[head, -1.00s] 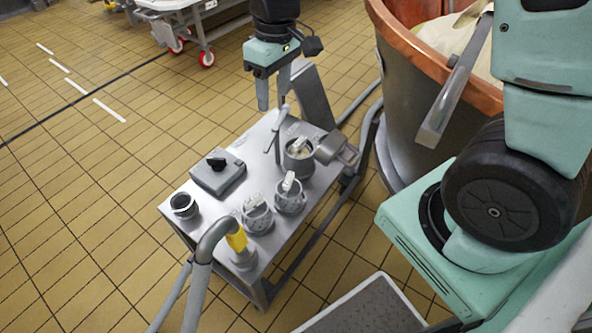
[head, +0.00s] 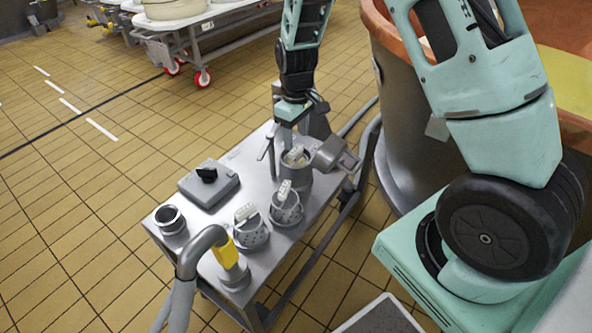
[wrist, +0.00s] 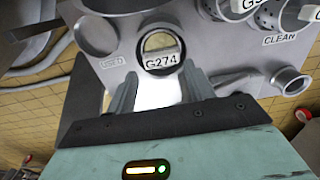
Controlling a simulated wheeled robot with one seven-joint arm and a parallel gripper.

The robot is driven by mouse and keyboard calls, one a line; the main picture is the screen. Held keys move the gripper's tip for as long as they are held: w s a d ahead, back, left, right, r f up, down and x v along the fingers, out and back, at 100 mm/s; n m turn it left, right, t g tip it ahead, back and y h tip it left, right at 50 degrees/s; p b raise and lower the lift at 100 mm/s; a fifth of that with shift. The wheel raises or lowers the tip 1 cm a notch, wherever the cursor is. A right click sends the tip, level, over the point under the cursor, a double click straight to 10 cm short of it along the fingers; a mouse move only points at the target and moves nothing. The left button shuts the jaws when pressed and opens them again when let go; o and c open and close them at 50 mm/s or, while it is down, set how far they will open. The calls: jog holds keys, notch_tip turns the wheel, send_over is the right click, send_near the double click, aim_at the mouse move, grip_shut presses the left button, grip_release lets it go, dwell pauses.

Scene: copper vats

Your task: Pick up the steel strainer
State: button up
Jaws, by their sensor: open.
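Just past my fingertips in the wrist view is a round grey vessel (wrist: 147,65) with a white tag reading G274. In the head view it is the grey cup (head: 299,172) near the table's far end. It may hold the steel strainer, but I cannot tell. Two perforated metal cups, one nearer the vessel (head: 286,208) and one farther (head: 250,234), are strainer-like and carry white tags. My gripper (wrist: 161,85) is open and empty, fingers on either side of a bright gap. In the head view, my gripper (head: 290,132) hangs over the vessel, partly hiding it.
The steel table (head: 150,226) also holds a grey box (head: 209,183) with a black knob, a small open cup (head: 170,219) and a yellow-banded hose fitting (head: 232,264). A copper-rimmed vat (head: 410,150) is beyond.

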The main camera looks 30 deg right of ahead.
jog(key=shift+a+f+b, duration=0.1)
jog(key=shift+f+b, duration=0.7)
jog(key=shift+f, duration=2.2)
jog(key=c, duration=0.7)
jog(key=shift+r, duration=0.15)
notch_tip(320, 180, up, 18)
jog(key=p, duration=0.4)
notch_tip(320, 180, up, 10)
jog(key=p, duration=1)
send_over(296, 149)
jog(key=shift+r, duration=0.2)
